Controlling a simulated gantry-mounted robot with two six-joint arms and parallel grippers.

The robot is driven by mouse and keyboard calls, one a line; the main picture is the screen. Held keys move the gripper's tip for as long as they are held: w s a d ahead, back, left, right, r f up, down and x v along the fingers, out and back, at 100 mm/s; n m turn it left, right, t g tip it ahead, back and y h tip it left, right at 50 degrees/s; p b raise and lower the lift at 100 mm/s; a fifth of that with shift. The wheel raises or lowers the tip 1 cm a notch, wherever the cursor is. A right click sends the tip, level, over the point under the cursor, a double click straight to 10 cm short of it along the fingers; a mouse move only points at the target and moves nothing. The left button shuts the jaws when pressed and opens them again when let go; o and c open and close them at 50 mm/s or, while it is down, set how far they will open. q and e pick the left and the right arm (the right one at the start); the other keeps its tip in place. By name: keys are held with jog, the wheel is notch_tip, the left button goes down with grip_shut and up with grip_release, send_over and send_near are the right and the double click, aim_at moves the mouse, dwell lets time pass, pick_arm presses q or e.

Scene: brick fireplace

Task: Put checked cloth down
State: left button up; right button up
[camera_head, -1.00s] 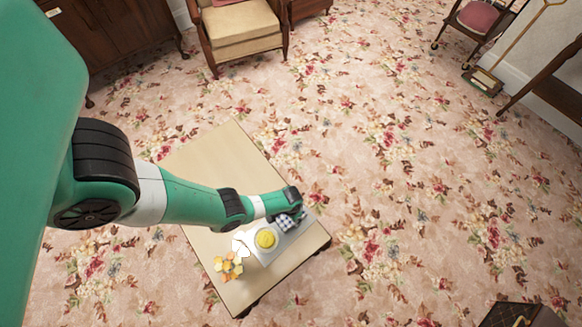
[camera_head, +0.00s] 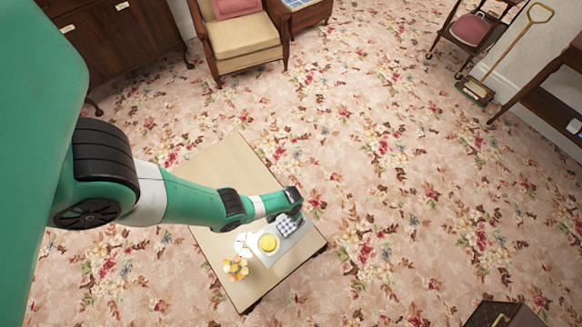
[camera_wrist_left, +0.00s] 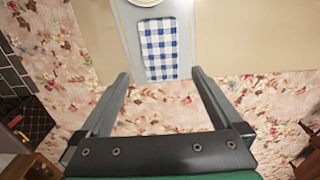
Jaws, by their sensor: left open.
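The blue-and-white checked cloth (camera_head: 287,227) lies on a grey mat (camera_head: 301,232) on the low wooden table (camera_head: 215,165). In the left wrist view the cloth (camera_wrist_left: 160,48) is a flat upright rectangle on the grey mat (camera_wrist_left: 130,25), near the table edge. My left gripper (camera_head: 296,208) is at the cloth's far end in the head view. In the left wrist view its two fingers (camera_wrist_left: 160,75) are spread wide and empty, with the cloth apart from them, beyond the tips. My right gripper is not in view.
A yellow round item (camera_head: 268,243) sits on a white plate beside the cloth. White and orange flowers (camera_head: 236,268) stand at the table's near corner. An armchair (camera_head: 240,40) and a dark cabinet (camera_head: 125,35) stand at the back.

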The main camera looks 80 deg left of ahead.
pick_arm(q)
jog(key=shift+r, duration=0.55)
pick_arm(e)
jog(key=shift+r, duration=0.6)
